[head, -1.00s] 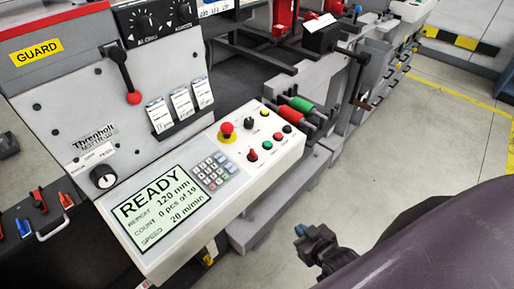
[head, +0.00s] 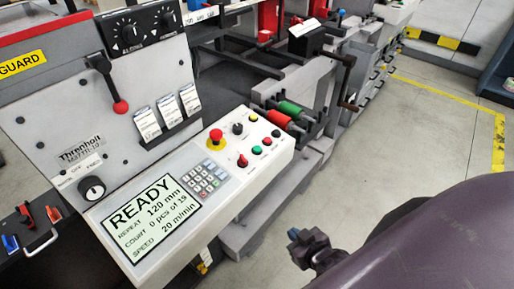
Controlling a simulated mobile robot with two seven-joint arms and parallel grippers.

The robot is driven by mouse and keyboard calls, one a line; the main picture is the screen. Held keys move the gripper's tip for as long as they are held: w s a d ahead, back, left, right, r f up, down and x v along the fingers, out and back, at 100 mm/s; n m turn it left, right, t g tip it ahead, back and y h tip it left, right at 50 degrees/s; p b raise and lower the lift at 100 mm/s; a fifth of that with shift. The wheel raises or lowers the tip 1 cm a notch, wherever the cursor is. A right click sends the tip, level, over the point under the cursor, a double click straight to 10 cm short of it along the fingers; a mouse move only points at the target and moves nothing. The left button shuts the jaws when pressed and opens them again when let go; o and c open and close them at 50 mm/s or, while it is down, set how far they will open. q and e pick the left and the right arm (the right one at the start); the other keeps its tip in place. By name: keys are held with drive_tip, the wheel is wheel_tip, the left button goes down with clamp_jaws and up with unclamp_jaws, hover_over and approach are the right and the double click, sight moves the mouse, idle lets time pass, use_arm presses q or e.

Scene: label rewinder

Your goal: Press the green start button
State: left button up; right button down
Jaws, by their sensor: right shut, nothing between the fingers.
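The green start button (head: 257,150) is a small round button on the white control panel (head: 262,179), among other buttons to the right of the keypad. My right gripper (head: 294,235) is dark with a blue tip, shut and empty. It is to the lower right of the panel in the picture, apart from the button, with bare floor behind it. My purple arm link covers the lower right corner. My left gripper is not in view.
The display (head: 150,218) reads READY.

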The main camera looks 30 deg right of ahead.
idle(0.8)
idle(0.8)
drive_tip(key=w+d+r+n+t+y+p, duration=0.15)
drive_tip(key=w+r+n+t, duration=0.3)
drive_tip(key=w+r, duration=0.65)
drive_tip(key=w+d+r+n+t+y+p, duration=0.1)
drive_tip(key=w+r+n+t+y+p, duration=0.15)
drive_tip(key=w+r+n, duration=0.85)
drive_tip(key=a+r+n+g+y, duration=0.4)
drive_tip(key=r+y, duration=0.4)
drive_tip(key=r, duration=0.4)
drive_tip(key=d+f+m+g+h, duration=0.4)
drive_tip(key=f+m+g+h, duration=0.1)
drive_tip(key=f, duration=0.4)
drive_tip(key=shift+s+f+h+p, duration=0.2)
drive_tip(key=shift+h+p, duration=0.15)
drive_tip(key=shift+h, duration=0.35)
